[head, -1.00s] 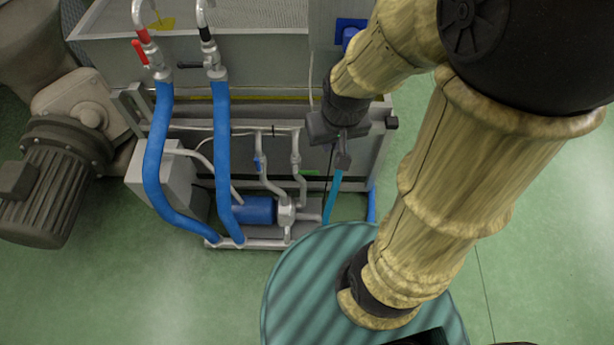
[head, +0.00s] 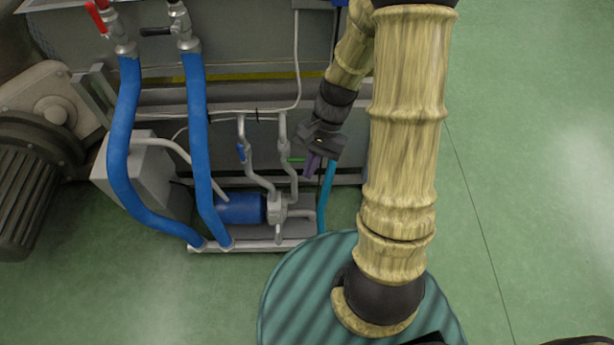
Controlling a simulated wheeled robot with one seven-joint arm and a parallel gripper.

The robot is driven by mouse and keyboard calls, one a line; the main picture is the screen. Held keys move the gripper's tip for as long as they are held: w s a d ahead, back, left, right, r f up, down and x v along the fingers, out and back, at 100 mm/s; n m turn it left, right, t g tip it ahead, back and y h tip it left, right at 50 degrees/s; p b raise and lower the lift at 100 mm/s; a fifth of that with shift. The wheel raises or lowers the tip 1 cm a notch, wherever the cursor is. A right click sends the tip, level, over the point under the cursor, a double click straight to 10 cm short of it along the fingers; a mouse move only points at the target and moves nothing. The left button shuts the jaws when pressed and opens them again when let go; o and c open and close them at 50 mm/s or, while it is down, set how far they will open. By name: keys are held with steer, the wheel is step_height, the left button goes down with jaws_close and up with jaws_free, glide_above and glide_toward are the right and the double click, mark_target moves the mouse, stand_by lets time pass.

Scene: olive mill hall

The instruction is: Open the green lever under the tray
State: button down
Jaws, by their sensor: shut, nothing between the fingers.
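The green lever (head: 297,159) is a small bar on a thin grey pipe, low on the machine below the grey tray (head: 230,42). It lies roughly level, and its right end is close to my fingers. My gripper (head: 311,170) is shut and empty, pointing down just right of the lever. Whether the fingers touch the lever I cannot tell.
A blue lever (head: 240,152) sits on the pipe to the left. Two thick blue hoses (head: 203,150) run down to the base frame of a blue pump (head: 241,208). A cyan hose (head: 326,190) hangs beside my gripper. Green floor is clear at right.

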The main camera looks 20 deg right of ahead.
steer(key=w+a+f+m+y+b, duration=0.1)
steer(key=w+f+m+y+b, duration=0.25)
steer(key=f+b, duration=0.45)
steer(key=w+f+m+t+y+b, duration=0.15)
steer(key=f+m+y+b, duration=0.3)
steer(key=f, duration=0.55)
steer(key=w+a+f+m+y+b, duration=0.1)
steer(key=w+f+m+y+b, duration=0.25)
steer(key=f+b, duration=0.45)
steer(key=w+d+f+m+t+y+b, duration=0.1)
steer(key=w+d+f+m+t+b, duration=0.2)
steer(key=d+f+m+t+b, duration=0.3)
steer(key=w+d+f+m+t+y+b, duration=0.2)
steer(key=d+f+m+t+b, duration=0.5)
steer(key=f+t, duration=0.5)
step_height(320, 180, down, 2)
steer(key=shift+w+d+f+m+b, duration=0.25)
steer(key=shift+w+m+b, duration=0.55)
steer(key=shift+b, duration=0.4)
steer(key=shift+t, duration=0.25)
steer(key=b, duration=0.4)
glide_toward(296, 160)
step_height(296, 160, down, 2)
steer(key=a, duration=0.3)
steer(key=w+r, duration=0.1)
steer(key=w+r+b, duration=0.2)
steer(key=shift+d+r, duration=0.25)
steer(key=shift+r, duration=0.15)
